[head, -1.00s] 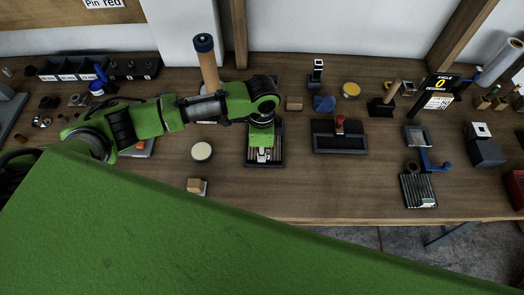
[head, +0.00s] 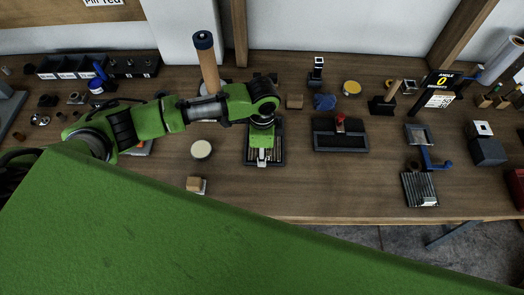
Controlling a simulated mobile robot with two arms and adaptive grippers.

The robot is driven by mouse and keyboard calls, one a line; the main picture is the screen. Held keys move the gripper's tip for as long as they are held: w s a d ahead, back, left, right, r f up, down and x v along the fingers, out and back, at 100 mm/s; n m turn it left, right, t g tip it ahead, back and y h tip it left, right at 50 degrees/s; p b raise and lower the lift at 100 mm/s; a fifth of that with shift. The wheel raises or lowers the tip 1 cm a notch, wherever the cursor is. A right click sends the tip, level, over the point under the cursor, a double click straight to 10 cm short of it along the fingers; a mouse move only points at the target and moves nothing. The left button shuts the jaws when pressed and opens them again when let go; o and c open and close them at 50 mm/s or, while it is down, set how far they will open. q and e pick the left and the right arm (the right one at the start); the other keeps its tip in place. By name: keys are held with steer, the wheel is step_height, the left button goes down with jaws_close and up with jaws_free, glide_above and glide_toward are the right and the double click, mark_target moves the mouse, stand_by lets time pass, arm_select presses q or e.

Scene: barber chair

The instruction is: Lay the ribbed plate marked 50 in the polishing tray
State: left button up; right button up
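My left gripper (head: 262,158) points down over a dark rectangular tray (head: 248,160) with pale ribbed or slotted contents near the middle of the bench. My wrist hides much of that tray, and I cannot tell whether the fingers hold anything. A ribbed grey plate-like piece (head: 420,188) lies at the right, near the bench's front edge. No 50 mark is readable on any piece. Another dark tray (head: 341,146) with a red knob lies right of the gripper; I cannot tell which tray is the polishing one. My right gripper is not in view.
A round pale disc (head: 201,150) and a small wooden block (head: 194,184) lie left of the tray. A wooden-handled tool (head: 208,66) stands behind my arm. A blue-handled item (head: 433,161) lies at the right. The bench front between block and ribbed piece is clear.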

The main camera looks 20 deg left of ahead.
arm_select(q)
step_height(320, 180, up, 12)
stand_by(0.7)
stand_by(0.6)
